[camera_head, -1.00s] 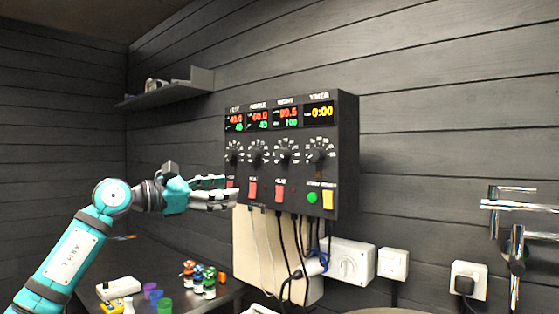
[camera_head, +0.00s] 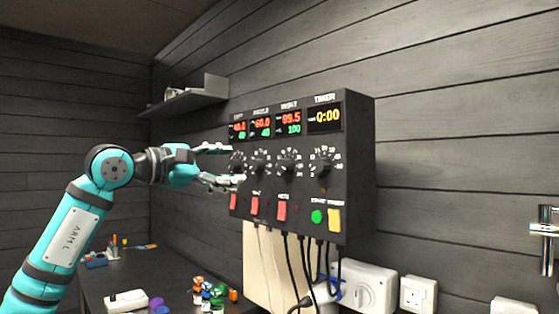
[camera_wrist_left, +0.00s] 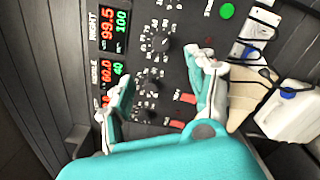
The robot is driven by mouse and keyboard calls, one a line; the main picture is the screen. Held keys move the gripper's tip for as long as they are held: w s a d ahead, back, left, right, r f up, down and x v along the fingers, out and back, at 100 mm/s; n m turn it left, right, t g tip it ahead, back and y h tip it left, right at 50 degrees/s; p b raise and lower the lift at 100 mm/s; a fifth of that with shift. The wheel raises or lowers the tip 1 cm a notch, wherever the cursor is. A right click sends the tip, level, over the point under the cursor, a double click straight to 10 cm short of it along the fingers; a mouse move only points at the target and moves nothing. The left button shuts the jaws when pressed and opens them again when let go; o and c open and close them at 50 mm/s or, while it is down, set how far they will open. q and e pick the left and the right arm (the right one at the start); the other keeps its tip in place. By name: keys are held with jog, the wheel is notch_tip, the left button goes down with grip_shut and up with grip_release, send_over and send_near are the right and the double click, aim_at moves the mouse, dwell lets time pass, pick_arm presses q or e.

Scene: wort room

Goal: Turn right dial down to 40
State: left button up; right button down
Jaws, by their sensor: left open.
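The black control box (camera_head: 358,140) hangs on the wall, with displays above a row of dials. The right dial (camera_head: 288,164) is a black knob under the right display (camera_head: 288,122), which reads 99.5 in red and 100 in green. In the left wrist view the right dial (camera_wrist_left: 160,42) is upper middle, beside its display (camera_wrist_left: 113,30). My left gripper (camera_head: 232,165) is open and empty at dial height, near the left end of the box. Its fingers partly cover the left dial (camera_head: 236,162). In the wrist view the gripper (camera_wrist_left: 165,75) has its fingers spread near the middle dial (camera_wrist_left: 148,82).
The middle dial (camera_head: 261,163) lies between the gripper and the right dial. The timer dial (camera_head: 323,167) is farther right. Red switches (camera_head: 282,210) and a green button (camera_head: 317,216) sit below. Cables hang under the box. Small items stand on the dark table (camera_head: 180,280).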

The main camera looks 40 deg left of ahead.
pick_arm(q)
jog(key=p, duration=0.2)
send_near(281, 166)
jog(key=w+p, duration=0.1)
jog(key=w, duration=0.1)
jog(key=w+p, duration=0.2)
jog(key=w, duration=0.1)
jog(key=w+p, duration=0.1)
jog(key=w, duration=0.2)
jog(key=shift+w+d+r, duration=0.1)
jog(key=shift+d+r, duration=0.05)
jog(key=shift+d, duration=0.25)
jog(key=shift+w+p, duration=0.3)
jog(key=shift+w, duration=0.15)
jog(key=c, duration=1.1)
pick_arm(e)
notch_tip(281, 166, up, 8)
jog(key=shift+w+f, duration=0.25)
jog(key=shift+w, duration=0.1)
